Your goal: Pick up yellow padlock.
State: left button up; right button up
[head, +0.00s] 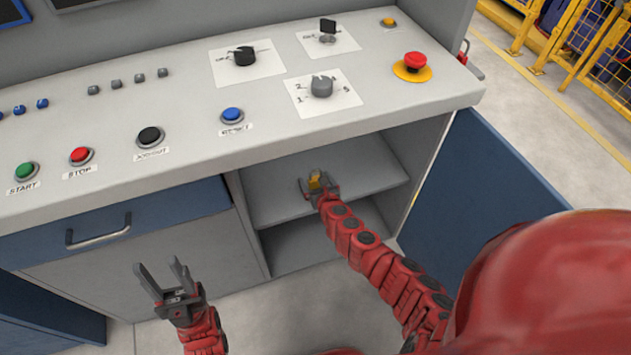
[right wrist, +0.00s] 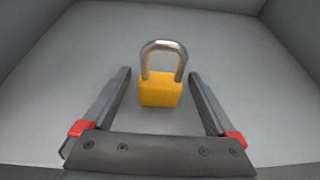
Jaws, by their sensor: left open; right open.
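The yellow padlock (right wrist: 160,91) has a silver shackle and lies on the grey cabinet shelf (head: 272,197). In the right wrist view it is between the fingers of my right gripper (right wrist: 160,88), with a gap on each side. The right gripper is open. In the head view the padlock (head: 314,181) is a small yellow patch between the fingers of my right gripper (head: 318,180), partly hidden by them. My left gripper (head: 161,272) is open and empty, in front of the cabinet, below the drawer handle.
The control panel (head: 190,110) with buttons and knobs overhangs the shelf. The blue cabinet door (head: 490,185) stands open at the right. A drawer with a metal handle (head: 98,233) is at the left. Shelf walls enclose the padlock's space; bare shelf surrounds it.

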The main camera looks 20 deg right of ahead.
aim_at(315, 170)
grip_shut()
dwell(0.4)
jog(key=shift+r, duration=0.1)
jog(key=shift+r, duration=0.25)
notch_tip(315, 170, up, 4)
jog(key=shift+a+f+p, duration=0.1)
jog(key=shift+f+p, duration=0.15)
jog(key=shift+p, duration=0.95)
jog(key=s+d+b, duration=0.1)
jog(key=s+d, duration=0.8)
jog(key=d, duration=0.4)
jog(key=shift+s+r, duration=0.4)
